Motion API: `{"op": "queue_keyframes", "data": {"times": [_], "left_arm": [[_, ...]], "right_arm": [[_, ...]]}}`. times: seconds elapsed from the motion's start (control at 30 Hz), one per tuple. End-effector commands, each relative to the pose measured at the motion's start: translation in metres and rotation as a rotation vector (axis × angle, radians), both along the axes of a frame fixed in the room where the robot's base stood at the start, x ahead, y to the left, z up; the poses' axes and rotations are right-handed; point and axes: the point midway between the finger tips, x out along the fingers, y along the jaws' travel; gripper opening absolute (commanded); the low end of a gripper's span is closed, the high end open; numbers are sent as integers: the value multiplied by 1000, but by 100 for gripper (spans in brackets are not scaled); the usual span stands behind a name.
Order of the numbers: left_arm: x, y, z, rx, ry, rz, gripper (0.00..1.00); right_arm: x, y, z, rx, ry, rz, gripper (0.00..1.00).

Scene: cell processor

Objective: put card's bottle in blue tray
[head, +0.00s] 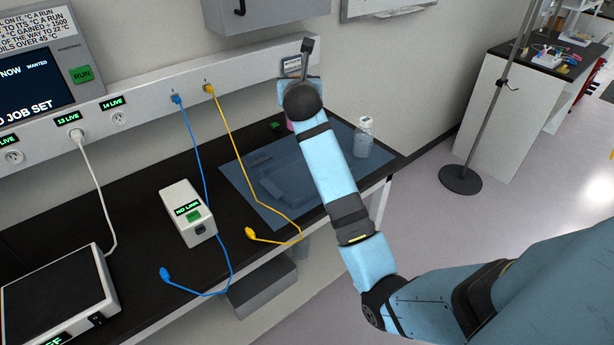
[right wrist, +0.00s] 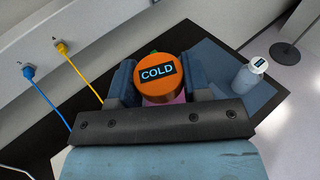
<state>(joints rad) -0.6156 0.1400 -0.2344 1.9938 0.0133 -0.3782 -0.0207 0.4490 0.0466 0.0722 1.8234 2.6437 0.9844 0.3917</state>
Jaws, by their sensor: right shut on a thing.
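My right gripper (right wrist: 164,84) is shut on an orange-capped bottle (right wrist: 158,72) whose lid reads COLD. In the head view only a sliver of its pink body (head: 290,126) shows beside my arm, which hides most of the bottle and the fingers. A flat, dark blue tray (head: 338,132) lies on the bench beneath and beside my forearm. It also shows in the right wrist view (right wrist: 216,60). I cannot tell whether the bottle touches it. A clear, white-capped bottle (head: 363,138) stands upright at its right part. A small card (head: 291,63) is on the wall, partly hidden. My left gripper is out of view.
A yellow cable (head: 232,150) and a blue cable (head: 190,130) hang from the wall strip across the bench. A white NO LINK box (head: 188,212) and a larger device (head: 58,300) stand to the left. The bench's right edge lies just beyond the clear bottle.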

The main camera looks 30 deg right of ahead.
Motion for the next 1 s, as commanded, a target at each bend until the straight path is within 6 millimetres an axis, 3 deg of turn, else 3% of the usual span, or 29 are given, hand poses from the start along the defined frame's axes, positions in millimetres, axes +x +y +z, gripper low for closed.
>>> {"op": "queue_keyframes", "data": {"times": [0.17,0.6,1.0], "left_arm": [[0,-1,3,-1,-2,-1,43],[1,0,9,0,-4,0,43],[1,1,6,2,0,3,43]], "right_arm": [[3,-3,-20,-1,6,-7,1],[2,-3,-132,-2,2,-6,1],[2,-2,-173,-1,1,-6,1]]}}
